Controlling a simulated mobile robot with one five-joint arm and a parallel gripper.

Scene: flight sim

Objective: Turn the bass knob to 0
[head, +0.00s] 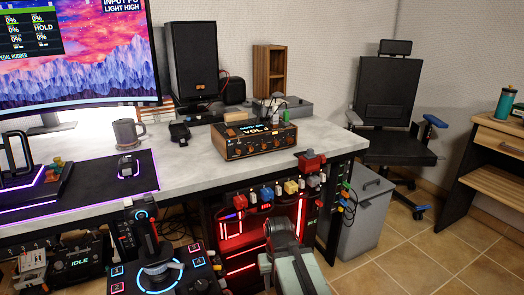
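A small wooden-sided audio box (254,139) stands near the front right edge of the grey desk (190,165). Its top display (258,130) shows two lines of text; the lower seems to read "VOL" with a digit, and the upper is too small to read surely. A row of small knobs (256,149) runs along its front face. I cannot tell which is the bass knob or where it points. What looks like my gripper (283,234), dark grey above a pale green link, is at the bottom centre, below and apart from the box. Its fingers are not clear.
A mug (128,132), black speaker (192,62) and lit mouse (127,166) are on the desk. Coloured plugs and cables (268,192) hang at its front edge. A joystick (150,250) stands in front. A grey bin (362,214) and office chair (392,105) stand to the right.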

